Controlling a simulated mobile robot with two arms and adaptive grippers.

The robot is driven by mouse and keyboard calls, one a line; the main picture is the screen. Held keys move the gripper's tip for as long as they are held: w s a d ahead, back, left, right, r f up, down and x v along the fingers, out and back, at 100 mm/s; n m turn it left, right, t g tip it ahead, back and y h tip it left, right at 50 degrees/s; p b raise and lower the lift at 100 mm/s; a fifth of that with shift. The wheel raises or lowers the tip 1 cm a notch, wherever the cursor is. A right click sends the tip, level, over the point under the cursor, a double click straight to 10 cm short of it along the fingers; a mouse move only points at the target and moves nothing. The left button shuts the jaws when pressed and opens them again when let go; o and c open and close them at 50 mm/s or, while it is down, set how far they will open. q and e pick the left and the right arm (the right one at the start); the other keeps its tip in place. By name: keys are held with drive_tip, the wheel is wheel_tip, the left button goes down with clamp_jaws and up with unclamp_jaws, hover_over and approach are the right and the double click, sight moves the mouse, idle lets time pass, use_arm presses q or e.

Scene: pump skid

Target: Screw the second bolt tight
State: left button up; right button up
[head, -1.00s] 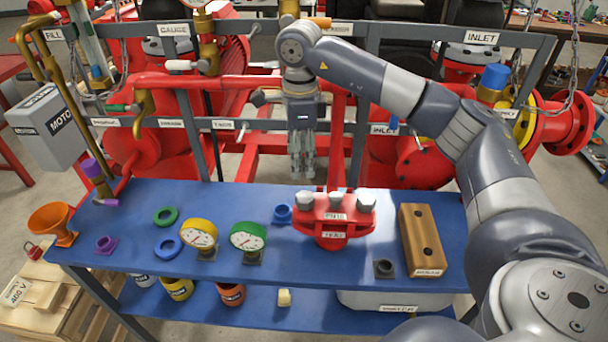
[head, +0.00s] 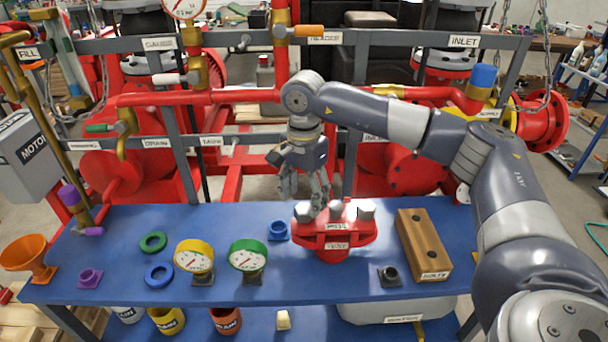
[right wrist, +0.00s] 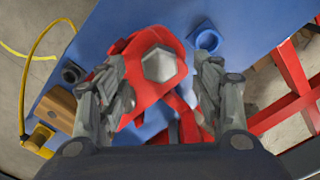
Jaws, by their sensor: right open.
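The red flange part (head: 335,243) stands on the blue bench (head: 130,225), with three grey hex bolt heads along its top: a left one (head: 304,212), a middle one (head: 336,209) and a right one (head: 366,211). My right gripper (head: 309,203) hangs over the left bolt, fingers pointing down. In the right wrist view the open fingers (right wrist: 160,95) stand on both sides of one hex head, apart from it in the picture. The other bolt heads do not show clearly there. My left gripper is out of view.
A wooden block with holes (head: 424,245) lies right of the flange. A green gauge (head: 247,257), a yellow gauge (head: 194,258) and a blue ring fitting (head: 278,230) stand to its left. Red pipework and a grey frame rise behind the bench.

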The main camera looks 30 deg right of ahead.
sight(304, 209)
drive_tip(key=shift+f, duration=1.85)
drive_tip(key=c, duration=1.2)
drive_tip(key=shift+o, duration=1.2)
drive_tip(key=shift+c, duration=1.1)
drive_tip(key=m, duration=1)
drive_tip(key=shift+m, duration=0.3)
drive_tip(key=m, duration=0.4)
